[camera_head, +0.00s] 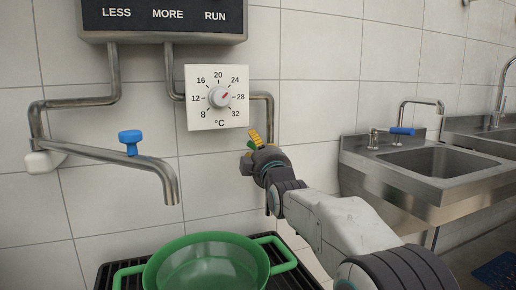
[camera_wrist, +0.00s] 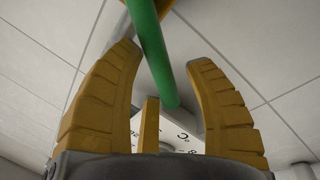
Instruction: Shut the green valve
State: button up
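The green valve handle (camera_wrist: 152,45) shows in the wrist view as a straight green bar, with a yellow-brown part at its upper end. My gripper (camera_wrist: 162,58) has yellow ridged fingers, spread open on either side of the bar. The bar passes between the fingertips; I cannot tell whether it touches either one. In the head view my gripper (camera_head: 256,138) is below and right of the temperature dial, near the wall pipe. The green valve is hidden or too small to make out there.
A dial plate (camera_head: 219,97) is on the tiled wall under a dark panel (camera_head: 165,15). A blue-knobbed spout (camera_head: 130,142) hangs left above a green pot (camera_head: 210,265) on a black grate. Steel sinks (camera_head: 440,162) stand right. Pipe (camera_head: 262,98) runs behind the dial.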

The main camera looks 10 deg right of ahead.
jog(key=shift+o, duration=0.4)
jog(key=s+f, duration=0.2)
jog(key=s, duration=1)
jog(key=shift+d, duration=0.45)
jog(key=shift+w+r, duration=0.1)
jog(key=shift+w, duration=0.05)
